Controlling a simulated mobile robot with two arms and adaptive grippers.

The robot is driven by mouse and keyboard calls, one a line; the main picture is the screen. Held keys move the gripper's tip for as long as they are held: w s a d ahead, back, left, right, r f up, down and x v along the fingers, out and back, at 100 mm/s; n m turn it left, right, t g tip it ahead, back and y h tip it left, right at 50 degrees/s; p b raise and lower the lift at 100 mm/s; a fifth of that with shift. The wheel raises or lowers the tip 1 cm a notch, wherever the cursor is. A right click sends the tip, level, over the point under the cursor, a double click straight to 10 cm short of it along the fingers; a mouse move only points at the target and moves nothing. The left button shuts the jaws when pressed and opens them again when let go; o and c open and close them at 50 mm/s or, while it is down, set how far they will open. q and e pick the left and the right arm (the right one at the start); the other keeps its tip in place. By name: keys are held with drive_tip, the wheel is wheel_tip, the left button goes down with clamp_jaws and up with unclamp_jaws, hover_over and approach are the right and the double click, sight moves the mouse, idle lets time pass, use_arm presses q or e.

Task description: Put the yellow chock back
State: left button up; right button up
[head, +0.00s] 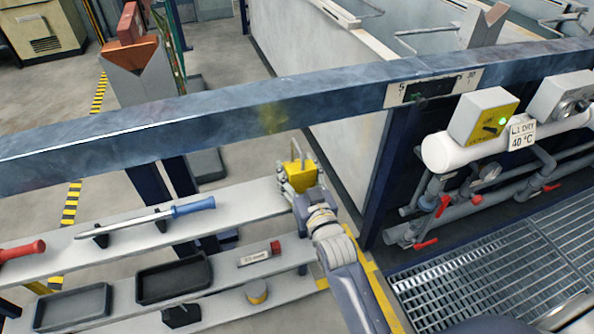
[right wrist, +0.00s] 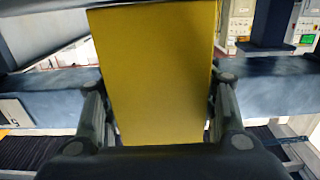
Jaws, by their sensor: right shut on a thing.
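The yellow chock (head: 301,177) is a yellow block with a handle-like part on top. It is at the right end of the upper pale shelf (head: 240,212) in the head view. My right gripper (head: 312,200) is shut on it. In the right wrist view the chock (right wrist: 160,75) fills the middle as a flat yellow face between the two fingers of the right gripper (right wrist: 160,130). I cannot tell whether the chock touches the shelf or is held just above it. My left gripper is in neither view.
A blue beam (head: 270,108) crosses above the shelf. A blue-handled tool (head: 160,220) lies on the upper shelf. The lower shelf holds black trays (head: 173,280), a labelled block (head: 259,255) and a yellow-topped round piece (head: 256,292). Pipes with red valves (head: 445,205) and a floor grating (head: 500,270) are right.

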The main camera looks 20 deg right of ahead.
idle(0.3)
drive_tip(key=o, duration=1.7)
drive_tip(key=shift+f, duration=0.15)
drive_tip(key=shift+c, duration=0.2)
drive_tip(key=s, duration=1.2)
drive_tip(key=shift+d+b, duration=0.2)
drive_tip(key=shift+b, duration=0.1)
